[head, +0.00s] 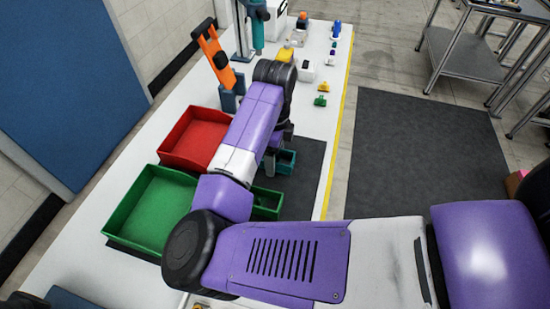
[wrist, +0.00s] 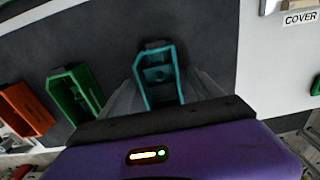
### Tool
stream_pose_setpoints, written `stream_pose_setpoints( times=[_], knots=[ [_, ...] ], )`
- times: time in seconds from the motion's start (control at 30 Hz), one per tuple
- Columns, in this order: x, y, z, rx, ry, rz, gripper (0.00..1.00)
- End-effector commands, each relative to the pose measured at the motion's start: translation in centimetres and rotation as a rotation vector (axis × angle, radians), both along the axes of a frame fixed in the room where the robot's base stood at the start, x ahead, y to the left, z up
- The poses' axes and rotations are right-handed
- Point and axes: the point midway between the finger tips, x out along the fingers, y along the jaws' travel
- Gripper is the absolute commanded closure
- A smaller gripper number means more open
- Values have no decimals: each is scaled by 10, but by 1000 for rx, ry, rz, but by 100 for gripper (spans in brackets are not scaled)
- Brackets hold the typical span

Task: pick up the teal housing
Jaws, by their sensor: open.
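The teal housing (wrist: 176,58) is an open box-like part with a hollow inside, resting on a dark mat in the wrist view. My gripper (wrist: 158,90) is open, with one grey finger on each side of the housing's near part. I cannot tell whether the fingers touch it. In the head view the teal housing (head: 287,162) shows only in part, beside my gripper (head: 275,155) and partly behind my purple arm.
A green housing (wrist: 76,94) and an orange housing (wrist: 26,108) lie left of the teal one in the wrist view. A red bin (head: 194,139) and a green bin (head: 152,208) stand on the white table (head: 312,115). Small coloured parts lie farther back.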

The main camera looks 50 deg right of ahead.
Motion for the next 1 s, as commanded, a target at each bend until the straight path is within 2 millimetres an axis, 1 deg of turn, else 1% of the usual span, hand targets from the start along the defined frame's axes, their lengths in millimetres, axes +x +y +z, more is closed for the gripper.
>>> stream_pose_setpoints(
  times=[0.17, 0.2, 0.27, 0.4, 0.47, 0.5, 0.57, 0.83, 1.0],
  knots=[
    [0, 0, -1, 0, 0, 0, 25],
    [0, 0, -1, 0, 0, 0, 27],
    [0, 0, -1, 0, 0, 0, 39],
    [0, 0, 0, 0, 0, 0, 67],
    [0, 0, 0, 0, -1, -1, 78],
    [0, 0, 0, 0, -1, 0, 86],
    [0, 0, 0, 0, -1, -1, 97],
    [0, 0, 1, -1, -1, -1, 97],
    [1, 0, 11, 0, -2, -2, 97]
  ],
)
